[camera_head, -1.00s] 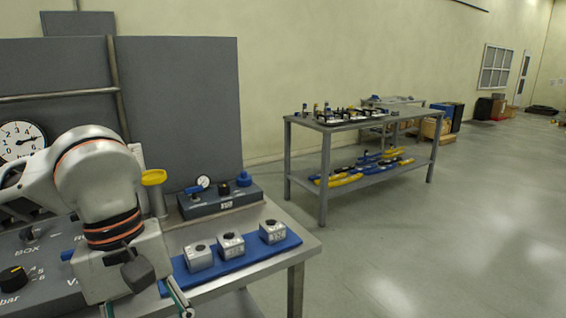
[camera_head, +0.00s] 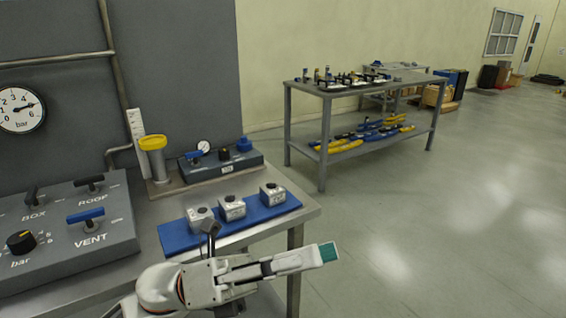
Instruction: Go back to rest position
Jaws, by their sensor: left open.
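My left gripper (camera_head: 318,256) shows at the bottom middle of the head view, seen from the side. It points right, with a teal pad at its tip. It is open and no object shows in it. It is in front of the blue mat (camera_head: 180,238) on the workbench, beyond the bench's front edge in the picture. My right gripper is not in view.
Several small grey blocks (camera_head: 233,208) stand on the blue mat. A panel with VENT, BOX and ROOF handles (camera_head: 70,228) is at left, a yellow-topped cylinder (camera_head: 155,160) and a gauge block (camera_head: 222,167) behind. Open floor (camera_head: 440,230) lies right, before a second table (camera_head: 360,93).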

